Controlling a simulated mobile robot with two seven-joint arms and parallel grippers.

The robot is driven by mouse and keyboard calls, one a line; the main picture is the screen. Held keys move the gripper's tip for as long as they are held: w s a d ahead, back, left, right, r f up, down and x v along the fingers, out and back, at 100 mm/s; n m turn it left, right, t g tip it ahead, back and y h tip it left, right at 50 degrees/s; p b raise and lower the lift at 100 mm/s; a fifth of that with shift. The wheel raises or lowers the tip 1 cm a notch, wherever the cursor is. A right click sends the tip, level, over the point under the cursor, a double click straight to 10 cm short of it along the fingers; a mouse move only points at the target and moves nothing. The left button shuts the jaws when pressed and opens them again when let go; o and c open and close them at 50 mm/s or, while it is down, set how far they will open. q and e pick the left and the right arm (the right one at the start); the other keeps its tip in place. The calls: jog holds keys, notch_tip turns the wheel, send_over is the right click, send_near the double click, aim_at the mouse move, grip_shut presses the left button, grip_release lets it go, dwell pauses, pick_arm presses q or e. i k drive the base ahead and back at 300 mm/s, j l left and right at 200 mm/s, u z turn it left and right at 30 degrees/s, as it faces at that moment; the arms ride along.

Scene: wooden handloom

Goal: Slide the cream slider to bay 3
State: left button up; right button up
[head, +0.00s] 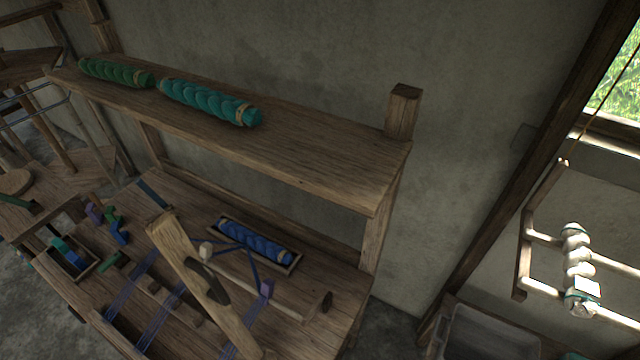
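A small cream block (206,250), which looks like the cream slider, sits on the loom at the left end of a pale wooden rod (285,302), close to a thick slanting wooden beam (175,245). I cannot tell whether it touches the beam. The rod runs down to the right, to a dark end piece (326,301). A purple block (266,289) is at the rod's right part. No bay numbers are readable, so I cannot tell which bay is bay 3. Neither of my grippers is in view.
A shelf (330,160) above the loom carries green (115,72) and teal (205,101) yarn skeins. A blue skein lies in a tray (292,265) behind the rod. Several small coloured pieces lie at left. A white skein (576,255) hangs on a rack at right.

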aim_at(206, 249)
jog(key=u, duration=0.75)
jog(key=i+j, duration=0.1)
jog(key=j, duration=0.2)
jog(key=k+j+z, duration=0.25)
jog(key=k+j, duration=0.2)
jog(key=i+j+z, duration=0.25)
jog(key=i+j, duration=0.2)
jog(key=j, duration=0.15)
jog(key=i+j+z, duration=0.3)
jog(key=i+j, duration=0.15)
jog(key=j, duration=0.2)
jog(key=i+j+z, duration=0.1)
jog(key=j, duration=0.25)
jog(key=i+j+z, duration=0.15)
jog(key=j, duration=0.25)
jog(key=i+j+z, duration=0.1)
jog(key=i+j, duration=0.15)
jog(key=j, duration=0.15)
jog(key=i+j+z, duration=0.15)
jog(key=j, duration=0.25)
